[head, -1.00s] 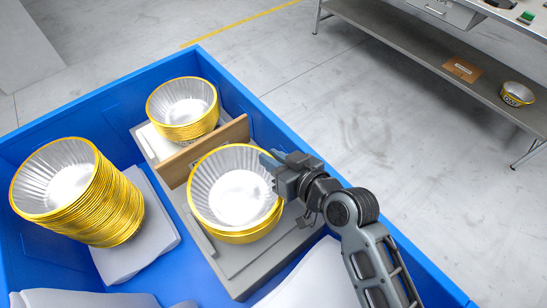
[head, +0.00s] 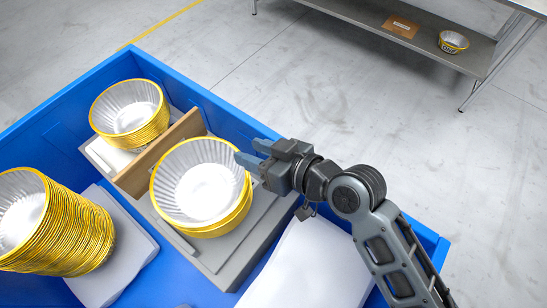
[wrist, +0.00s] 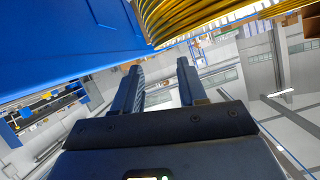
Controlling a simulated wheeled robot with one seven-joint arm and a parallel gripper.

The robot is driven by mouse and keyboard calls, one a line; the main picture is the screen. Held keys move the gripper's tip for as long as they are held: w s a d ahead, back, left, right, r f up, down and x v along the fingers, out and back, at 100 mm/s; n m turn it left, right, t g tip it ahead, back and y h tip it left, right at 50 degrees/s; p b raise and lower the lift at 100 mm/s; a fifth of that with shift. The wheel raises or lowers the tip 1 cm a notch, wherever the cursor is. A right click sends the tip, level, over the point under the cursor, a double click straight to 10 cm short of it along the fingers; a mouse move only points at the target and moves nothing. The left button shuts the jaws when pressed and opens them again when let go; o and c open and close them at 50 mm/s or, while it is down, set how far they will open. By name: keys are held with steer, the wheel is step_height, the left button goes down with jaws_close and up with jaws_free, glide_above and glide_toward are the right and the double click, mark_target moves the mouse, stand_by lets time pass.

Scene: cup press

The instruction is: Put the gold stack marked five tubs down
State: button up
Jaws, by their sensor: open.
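Three stacks of gold-rimmed silver tubs stand in a blue crate (head: 60,122). A short stack (head: 203,185) sits at the front of a grey tray (head: 240,252), and another short stack (head: 130,112) sits behind a wooden divider (head: 160,152). A tall, leaning stack (head: 55,222) is at the left. I cannot read a marking on any of them. My gripper (head: 246,153) is open and empty, just right of the front stack's rim. In the wrist view my gripper (wrist: 160,85) shows both fingers apart with nothing between them; gold rims (wrist: 205,18) show above.
White padding (head: 310,265) lies in the crate's near right part. The crate's right wall (head: 430,245) passes under my arm. A metal table shelf (head: 400,30) at the back holds a cardboard box (head: 400,27) and a small marked gold tub (head: 453,42). The floor between is clear.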

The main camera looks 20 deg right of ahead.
steer(key=shift+b+v, duration=0.3)
steer(key=shift+v, duration=2.3)
